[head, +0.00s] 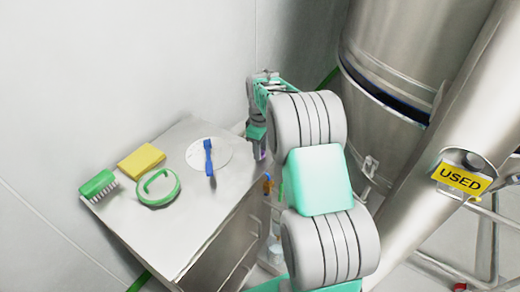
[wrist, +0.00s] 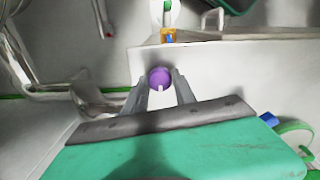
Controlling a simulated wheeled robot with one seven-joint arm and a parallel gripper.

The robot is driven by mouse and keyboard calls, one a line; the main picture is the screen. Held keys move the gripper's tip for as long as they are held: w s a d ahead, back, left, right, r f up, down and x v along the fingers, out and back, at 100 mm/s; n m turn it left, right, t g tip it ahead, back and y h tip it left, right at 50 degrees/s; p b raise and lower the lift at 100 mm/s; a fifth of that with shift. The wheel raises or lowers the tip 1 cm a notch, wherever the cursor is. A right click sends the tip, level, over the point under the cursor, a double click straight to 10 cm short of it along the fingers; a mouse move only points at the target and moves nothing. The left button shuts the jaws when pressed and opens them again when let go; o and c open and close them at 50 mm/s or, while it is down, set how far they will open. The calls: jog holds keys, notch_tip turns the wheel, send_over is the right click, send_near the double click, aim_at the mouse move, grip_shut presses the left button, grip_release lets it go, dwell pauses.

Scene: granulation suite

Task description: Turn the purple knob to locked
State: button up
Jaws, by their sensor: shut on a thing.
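The purple knob (wrist: 159,77) sits between my two fingertips in the wrist view, with a pale mark on its lower edge. My gripper (wrist: 160,84) is shut on it, one finger at each side. In the head view my gripper (head: 258,145) reaches down at the right edge of the cabinet, and only a sliver of purple (head: 260,154) shows below it. The knob's lock markings cannot be read in either view.
The cabinet top (head: 165,225) holds a yellow sponge (head: 141,160), a green brush (head: 98,184), a green ring (head: 158,188) and a blue tool (head: 208,156) on a white disc. A steel vessel (head: 390,60) and a pipe with a yellow USED sign (head: 460,178) stand at right.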

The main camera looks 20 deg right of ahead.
grip_shut()
jog(key=shift+m, duration=0.5)
jog(key=m, duration=0.2)
jog(key=shift+m, duration=0.3)
jog(key=m, duration=0.3)
jog(key=shift+m, duration=0.4)
jog(key=m, duration=1)
jog(key=shift+m, duration=0.4)
